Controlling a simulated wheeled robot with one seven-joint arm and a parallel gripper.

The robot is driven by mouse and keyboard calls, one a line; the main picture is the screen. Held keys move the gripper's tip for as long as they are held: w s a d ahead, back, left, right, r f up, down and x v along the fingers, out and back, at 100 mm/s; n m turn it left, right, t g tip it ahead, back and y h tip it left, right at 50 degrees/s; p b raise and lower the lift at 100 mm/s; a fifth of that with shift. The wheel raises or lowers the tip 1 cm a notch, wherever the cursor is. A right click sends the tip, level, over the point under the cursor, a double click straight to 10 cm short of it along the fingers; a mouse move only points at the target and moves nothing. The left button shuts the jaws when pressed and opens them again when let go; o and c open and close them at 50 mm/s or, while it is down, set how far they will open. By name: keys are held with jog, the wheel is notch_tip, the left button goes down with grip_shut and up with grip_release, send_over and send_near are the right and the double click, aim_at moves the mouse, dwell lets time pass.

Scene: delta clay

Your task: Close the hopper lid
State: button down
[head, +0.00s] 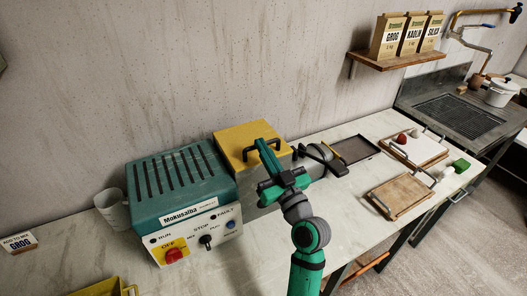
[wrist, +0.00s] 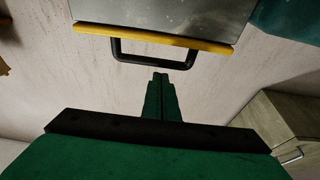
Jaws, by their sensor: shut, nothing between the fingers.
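The hopper lid (head: 240,136) is yellow and sits over a grey metal hopper (head: 286,162) beside the green machine housing. In the head view it looks roughly level, but I cannot tell whether it is fully down. Its black handle (head: 247,152) is partly hidden by my gripper (head: 262,146). In the wrist view the lid shows as a yellow edge (wrist: 150,38) with the handle (wrist: 155,62) across it. My gripper's green fingers (wrist: 160,76) are shut and empty, their tips close to the handle bar. I cannot tell whether they touch it.
The green machine (head: 180,175) with a control panel stands left of the hopper. A white cup (head: 112,208) is at its left. A dark tray (head: 354,148) and wooden boards (head: 402,193) lie to the right. A shelf (head: 395,60) with bags hangs above.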

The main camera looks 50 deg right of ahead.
jog(key=v, duration=0.9)
jog(key=shift+s+a+r, duration=0.2)
jog(key=shift+s+r, duration=0.05)
jog(key=shift+s, duration=0.15)
